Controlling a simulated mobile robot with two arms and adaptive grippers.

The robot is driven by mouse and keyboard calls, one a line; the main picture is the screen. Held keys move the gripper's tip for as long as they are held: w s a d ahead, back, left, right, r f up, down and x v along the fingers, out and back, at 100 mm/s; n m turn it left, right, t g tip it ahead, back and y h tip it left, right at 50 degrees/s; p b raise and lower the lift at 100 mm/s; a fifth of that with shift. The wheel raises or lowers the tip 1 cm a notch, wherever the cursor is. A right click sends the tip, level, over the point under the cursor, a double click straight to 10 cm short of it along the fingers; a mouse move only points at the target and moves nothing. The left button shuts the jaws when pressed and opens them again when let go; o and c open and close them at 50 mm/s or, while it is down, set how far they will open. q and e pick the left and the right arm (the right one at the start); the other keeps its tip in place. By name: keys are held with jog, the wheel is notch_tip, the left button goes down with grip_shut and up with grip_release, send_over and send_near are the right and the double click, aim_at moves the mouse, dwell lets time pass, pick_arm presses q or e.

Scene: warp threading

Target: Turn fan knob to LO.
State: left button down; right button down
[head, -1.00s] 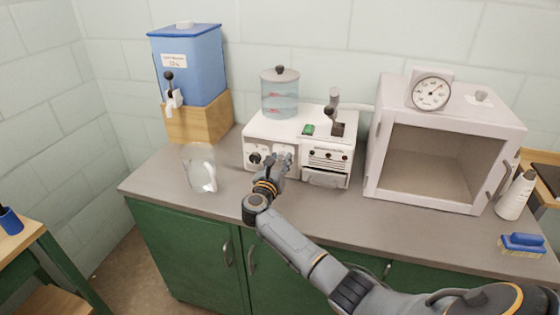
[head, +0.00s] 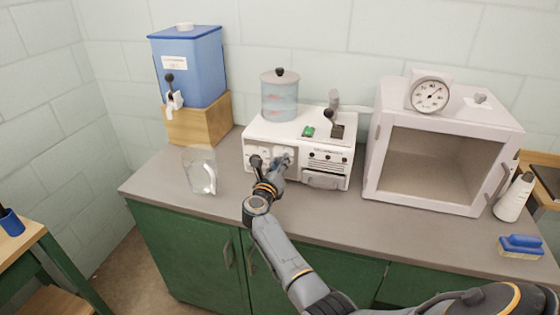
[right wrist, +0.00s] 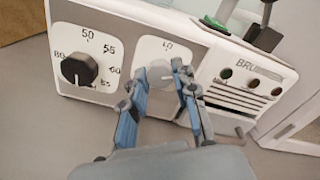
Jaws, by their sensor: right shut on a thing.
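The white machine (head: 254,134) stands on the counter with two dials on its front. In the right wrist view its left dial has a black knob (right wrist: 79,69) and numbers such as 50, 55 and 60. The right dial plate (right wrist: 150,47) has a small mark at its top that looks like LO. A grey knob (right wrist: 159,75) sits on that plate between my right fingers. My right gripper (right wrist: 161,76) is shut on this knob; it also shows at the machine's front in the head view (head: 273,167). The knob's pointer is hard to make out. My left gripper is not in view.
A clear pitcher (head: 200,172) stands on the counter left of the machine. A blue dispenser (head: 188,70) on a wooden block is behind it. A white box oven (head: 447,116) stands at the right. The front counter strip is mostly clear.

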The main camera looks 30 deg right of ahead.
jog(key=shift+n+p, duration=3.25)
jog(key=shift+n, duration=3.25)
jog(key=shift+f, duration=0.1)
jog(key=c, duration=1)
grip_release()
jog(key=shift+c, duration=0.2)
